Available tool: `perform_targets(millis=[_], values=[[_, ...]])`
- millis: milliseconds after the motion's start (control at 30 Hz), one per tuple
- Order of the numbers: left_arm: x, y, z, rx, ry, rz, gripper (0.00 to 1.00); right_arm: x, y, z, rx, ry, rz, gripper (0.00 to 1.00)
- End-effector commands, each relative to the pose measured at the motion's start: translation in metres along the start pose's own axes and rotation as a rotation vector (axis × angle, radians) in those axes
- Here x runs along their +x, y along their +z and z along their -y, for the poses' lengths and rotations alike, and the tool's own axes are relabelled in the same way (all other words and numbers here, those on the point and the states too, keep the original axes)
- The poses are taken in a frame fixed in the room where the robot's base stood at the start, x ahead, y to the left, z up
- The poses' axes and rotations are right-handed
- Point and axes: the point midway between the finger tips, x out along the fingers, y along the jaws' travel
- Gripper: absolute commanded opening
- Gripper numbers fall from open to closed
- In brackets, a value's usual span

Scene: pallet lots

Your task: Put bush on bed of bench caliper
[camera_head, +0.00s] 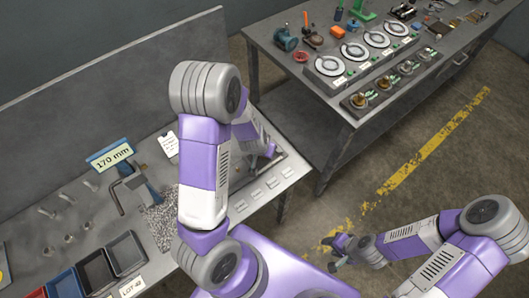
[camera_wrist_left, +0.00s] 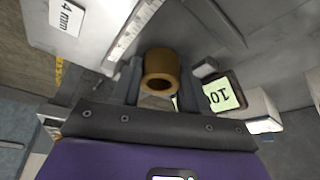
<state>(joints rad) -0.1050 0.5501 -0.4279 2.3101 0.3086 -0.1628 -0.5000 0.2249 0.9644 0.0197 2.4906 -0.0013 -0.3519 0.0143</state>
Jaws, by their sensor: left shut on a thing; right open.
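The bush (camera_wrist_left: 160,68) is a short brass ring with a round bore. In the left wrist view it sits between the two fingers of my left gripper (camera_wrist_left: 160,88), which is shut on it. The bench caliper shows around it as a grey metal body with a graduated scale (camera_wrist_left: 134,30) and a green display (camera_wrist_left: 220,95). I cannot tell whether the bush touches the bed. In the head view my left arm hides the bush and most of the caliper area. My right gripper (camera_head: 341,251) is open and empty, low over the floor at the right.
A 170 mm sign (camera_head: 110,156) stands by a blue clamp-like device on the left bench. Dark, blue and red trays (camera_head: 127,249) lie at its front left, with a LOT 42 label. A second table (camera_head: 345,118) holds dials and tools. The floor between is clear.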

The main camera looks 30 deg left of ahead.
Motion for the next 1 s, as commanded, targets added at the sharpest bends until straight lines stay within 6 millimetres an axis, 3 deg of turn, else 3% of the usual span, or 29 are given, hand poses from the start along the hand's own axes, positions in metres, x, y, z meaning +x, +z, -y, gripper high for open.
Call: perform_targets(millis=[367,400,433,833,1000], values=[[0.005,0.001,0.0,0.0,0.0,-0.002,0.07,0.004,0.0,-0.001,0.0,0.0,0.0,0.43],[0.004,0.001,0.0,0.0,0.0,-0.001,0.49,0.003,0.0,-0.001,0.0,0.0,0.0,0.43],[0.004,0.001,0.0,0.0,0.0,-0.001,0.54,0.003,0.0,-0.001,0.0,0.0,0.0,0.43],[0.0,-0.001,0.0,0.0,0.0,-0.001,0.55,-0.001,0.0,0.0,0.0,0.0,0.0,0.43],[-0.03,-0.002,-0.001,0.002,0.001,-0.004,0.55,-0.014,0.001,0.005,0.0,0.0,0.0,0.43]])
